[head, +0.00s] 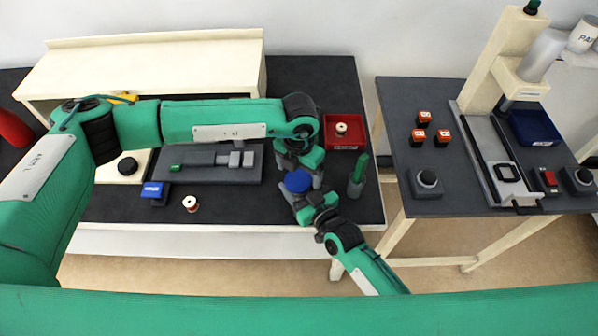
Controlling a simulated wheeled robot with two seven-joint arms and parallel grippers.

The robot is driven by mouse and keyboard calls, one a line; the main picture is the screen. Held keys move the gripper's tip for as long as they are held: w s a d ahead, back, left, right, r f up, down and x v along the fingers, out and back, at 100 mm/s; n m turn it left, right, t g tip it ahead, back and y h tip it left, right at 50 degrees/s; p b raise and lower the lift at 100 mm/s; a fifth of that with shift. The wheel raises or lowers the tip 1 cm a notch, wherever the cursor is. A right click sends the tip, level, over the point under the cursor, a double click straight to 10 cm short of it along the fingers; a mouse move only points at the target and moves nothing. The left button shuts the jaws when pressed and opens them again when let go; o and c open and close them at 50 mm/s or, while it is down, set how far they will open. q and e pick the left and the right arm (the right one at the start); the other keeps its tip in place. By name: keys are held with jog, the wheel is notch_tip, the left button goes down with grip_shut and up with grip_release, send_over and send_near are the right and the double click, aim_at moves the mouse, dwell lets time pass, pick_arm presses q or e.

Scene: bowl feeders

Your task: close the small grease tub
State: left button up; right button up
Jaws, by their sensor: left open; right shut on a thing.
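The small grease tub shows as a round blue top (298,181) near the front edge of the dark left table. My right gripper (302,205) comes in from the front right and is shut on the tub at its near side. My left gripper (306,174) reaches in from above and behind, open, close to the blue top. I cannot tell whether it touches the blue top. The tub's side is mostly hidden, and I cannot tell how the lid is seated.
A green bottle (356,176) stands just right of the grippers. A red tray (345,146) holding a spool is behind it. A grey fixture (210,172), a blue block (153,190) and a loose spool (190,203) lie left. A second table (440,170) stands right across a gap.

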aim_at(299, 178)
pick_arm(q)
notch_tip(299, 178, up, 11)
dwell(0.3)
pick_arm(e)
jog(key=o, duration=1.4)
jog(key=shift+o, duration=0.2)
pick_arm(q)
jog(key=shift+f, duration=0.1)
pick_arm(e)
jog(key=b+v, duration=0.2)
jog(key=v, duration=1)
jog(key=shift+s+f, duration=0.1)
jog(key=shift+f, duration=0.05)
pick_arm(q)
jog(key=shift+f, duration=1.05)
pick_arm(e)
jog(key=shift+v, duration=0.85)
